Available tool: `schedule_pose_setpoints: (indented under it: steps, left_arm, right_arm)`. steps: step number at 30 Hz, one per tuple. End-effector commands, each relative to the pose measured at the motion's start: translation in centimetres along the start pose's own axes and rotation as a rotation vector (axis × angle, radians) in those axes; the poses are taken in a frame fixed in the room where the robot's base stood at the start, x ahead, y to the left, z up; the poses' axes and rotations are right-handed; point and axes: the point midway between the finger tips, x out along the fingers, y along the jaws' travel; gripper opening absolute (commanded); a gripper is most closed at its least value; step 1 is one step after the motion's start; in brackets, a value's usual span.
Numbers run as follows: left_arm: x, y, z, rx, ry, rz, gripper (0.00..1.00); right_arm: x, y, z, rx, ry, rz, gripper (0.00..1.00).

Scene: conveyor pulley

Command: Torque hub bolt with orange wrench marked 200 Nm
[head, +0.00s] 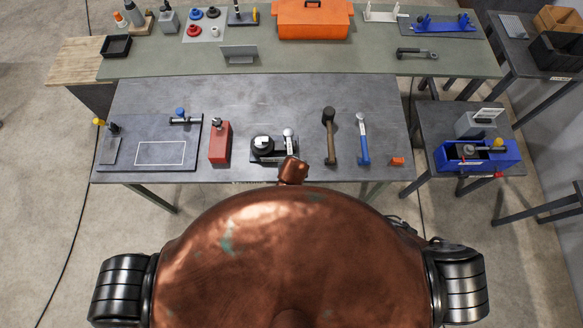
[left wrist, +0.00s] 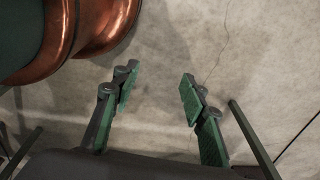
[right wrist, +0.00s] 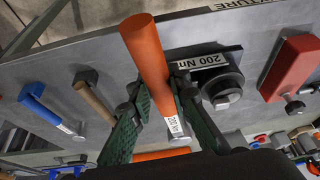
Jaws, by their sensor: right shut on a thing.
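The orange wrench (right wrist: 149,60) fills the middle of the right wrist view, with a white 200 Nm label and a silver head below it. My right gripper (right wrist: 165,105) is shut on this wrench near the label. Beside it is the dark hub (right wrist: 217,84) with its round bolt and a 200 Nm plate. In the head view the hub (head: 262,143) sits at the table's front, with a silver wrench head just right of it. My left gripper (left wrist: 160,88) is open and empty above bare floor. My grippers are not clearly visible in the head view.
A brown-handled tool (head: 329,137) and a blue wrench (head: 363,140) lie right of the hub. A blue bin (head: 453,166) stands on the right side table.

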Motion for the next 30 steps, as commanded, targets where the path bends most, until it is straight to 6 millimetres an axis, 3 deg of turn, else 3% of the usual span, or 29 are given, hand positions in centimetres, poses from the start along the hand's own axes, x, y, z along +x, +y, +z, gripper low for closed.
schedule_pose_setpoints:
  steps: [2,8,19,25,30]
  left_arm:
    - [-1.2,-0.1,0.2,0.000,-0.004,0.000,0.40]
    - [-3.3,-0.4,1.0,-0.001,-0.016,-0.003,0.40]
    - [-2.8,-0.3,1.3,-0.002,-0.021,-0.002,0.40]
    - [-2.7,-0.1,1.1,-0.002,-0.018,-0.001,0.40]
    - [-1.3,0.1,1.1,-0.003,-0.016,0.001,0.40]
  right_arm:
    - [-0.5,0.2,-0.2,-0.005,0.001,-0.002,0.00]
    - [-0.4,3.9,-0.7,-0.198,0.005,-0.080,0.00]
    - [1.1,9.9,-3.4,-0.593,0.009,-0.248,0.00]
    - [2.0,12.3,-5.7,-0.792,0.011,-0.333,0.00]
    - [3.2,13.7,-7.6,-0.950,0.010,-0.399,0.00]
